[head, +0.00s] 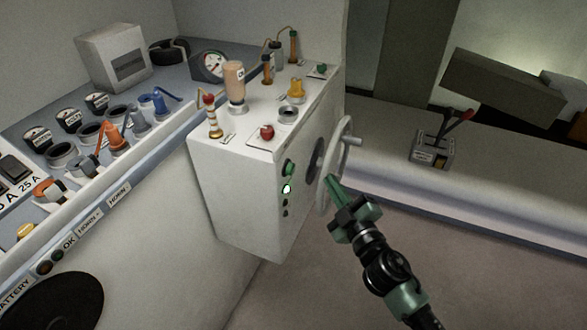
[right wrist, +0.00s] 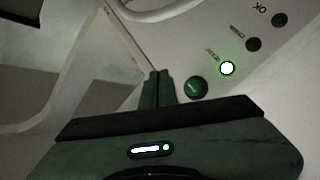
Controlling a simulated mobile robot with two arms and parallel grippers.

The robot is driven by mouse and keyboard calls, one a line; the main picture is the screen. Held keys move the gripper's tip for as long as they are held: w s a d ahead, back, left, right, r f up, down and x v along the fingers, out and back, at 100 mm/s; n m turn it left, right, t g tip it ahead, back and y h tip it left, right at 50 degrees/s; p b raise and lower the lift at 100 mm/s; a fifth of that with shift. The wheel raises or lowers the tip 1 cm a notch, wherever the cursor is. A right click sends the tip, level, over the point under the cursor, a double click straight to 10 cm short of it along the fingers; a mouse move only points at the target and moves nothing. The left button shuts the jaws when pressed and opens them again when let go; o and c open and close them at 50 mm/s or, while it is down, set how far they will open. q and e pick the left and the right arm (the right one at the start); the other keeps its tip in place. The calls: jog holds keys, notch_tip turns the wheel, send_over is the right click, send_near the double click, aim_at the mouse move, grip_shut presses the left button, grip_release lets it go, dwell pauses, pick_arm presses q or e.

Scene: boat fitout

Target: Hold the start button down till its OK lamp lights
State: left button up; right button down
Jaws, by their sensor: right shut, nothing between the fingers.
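The green start button (head: 289,168) is on the side face of the white console, left of the handwheel. It also shows in the right wrist view (right wrist: 196,88). Below it in the head view a lamp (head: 286,188) glows white-green; it also shows lit in the wrist view (right wrist: 227,68). Beyond it, a lamp that seems labelled CRANK (right wrist: 253,44) and the OK lamp (right wrist: 280,20) are dark. My right gripper (head: 329,180) is shut and empty, its fingertips right of the button in the head view and left of it in the wrist view, apart from it. My left gripper is out of view.
The handwheel (head: 344,140) stands out from the console (head: 232,185) close by my right fingers. A red button (head: 267,132) and levers are on the console top. A lever box (head: 432,152) sits on the ledge at right. Floor below the console is clear.

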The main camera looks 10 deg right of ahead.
jog(key=w+a, duration=0.3)
jog(key=a, duration=0.2)
jog(key=shift+w, duration=0.3)
jog(key=shift+a, duration=0.2)
dwell(1.7)
jog(key=shift+w+a, duration=0.2)
jog(key=shift+a, duration=0.1)
jog(key=shift+w+a, duration=0.3)
jog(key=shift+a, duration=0.1)
dwell(0.8)
jog(key=shift+s+d, duration=0.1)
jog(key=shift+d, duration=0.05)
dwell(0.8)
jog(key=shift+s+d, duration=0.45)
jog(key=shift+d, duration=0.15)
jog(key=shift+s+d, duration=0.7)
jog(key=shift+d, duration=0.35)
jog(key=shift+s+d, duration=0.7)
jog(key=shift+d, duration=0.35)
